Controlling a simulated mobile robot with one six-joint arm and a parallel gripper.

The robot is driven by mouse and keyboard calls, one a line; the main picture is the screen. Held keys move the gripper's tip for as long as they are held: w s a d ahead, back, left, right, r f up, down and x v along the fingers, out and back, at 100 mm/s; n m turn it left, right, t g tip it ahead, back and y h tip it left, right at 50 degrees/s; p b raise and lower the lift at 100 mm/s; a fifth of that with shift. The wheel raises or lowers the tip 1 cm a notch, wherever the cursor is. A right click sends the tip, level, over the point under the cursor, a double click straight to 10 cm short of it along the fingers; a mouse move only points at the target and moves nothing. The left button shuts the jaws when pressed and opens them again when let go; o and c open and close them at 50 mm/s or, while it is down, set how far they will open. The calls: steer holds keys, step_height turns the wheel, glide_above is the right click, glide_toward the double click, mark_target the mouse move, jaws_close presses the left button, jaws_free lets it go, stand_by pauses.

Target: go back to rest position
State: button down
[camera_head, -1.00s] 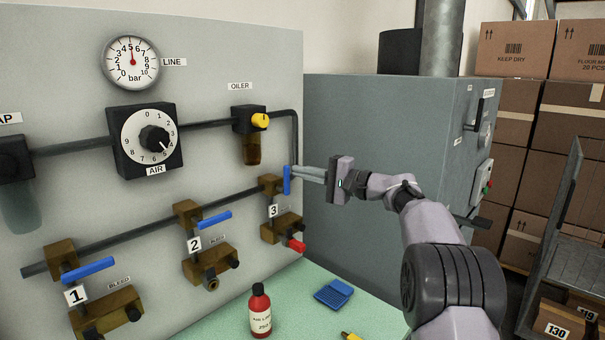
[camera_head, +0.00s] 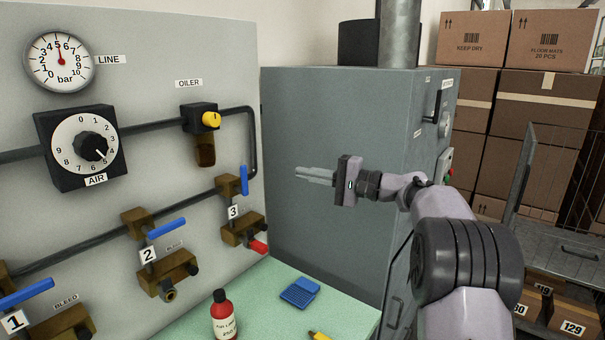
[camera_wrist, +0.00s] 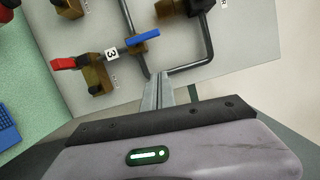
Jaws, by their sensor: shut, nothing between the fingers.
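My gripper (camera_head: 298,174) is shut and empty. In the head view it points left, in front of the grey cabinet and to the right of the panel. It is apart from the blue handle of valve 3 (camera_head: 244,179), which stands upright. In the wrist view the closed fingers (camera_wrist: 158,92) point toward the panel, with the valve 3 handle (camera_wrist: 142,36) beyond them. The handles of valve 2 (camera_head: 166,228) and valve 1 (camera_head: 26,294) lie along the pipe.
The grey cabinet (camera_head: 330,130) stands behind my arm. A red bottle (camera_head: 223,318) and a blue object (camera_head: 300,292) are on the green bench (camera_head: 275,318). Boxes (camera_head: 540,105) and a wire cart (camera_head: 560,245) stand at the right.

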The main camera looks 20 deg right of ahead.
steer(key=s+a+n+g+h, duration=0.1)
steer(key=s+a+g+h, duration=0.15)
steer(key=s+a, duration=0.65)
steer(key=s+a+f+n+g+h, duration=0.1)
steer(key=s+a+f+g+h, duration=0.2)
steer(key=s, duration=0.5)
steer(key=s+a+f+n+g+h, duration=0.1)
steer(key=s+a+f+h, duration=0.1)
steer(key=s+a, duration=0.5)
steer(key=s+d+f+h, duration=0.2)
steer(key=s+f, duration=0.3)
steer(key=s, duration=0.4)
steer(key=s+d+f+n+h, duration=0.1)
steer(key=s+d+f, duration=0.3)
steer(key=s, duration=0.5)
steer(key=shift+s+d+f+n+t+h, duration=0.15)
steer(key=shift+d+f+n+t+h, duration=0.2)
steer(key=shift+f+h, duration=0.4)
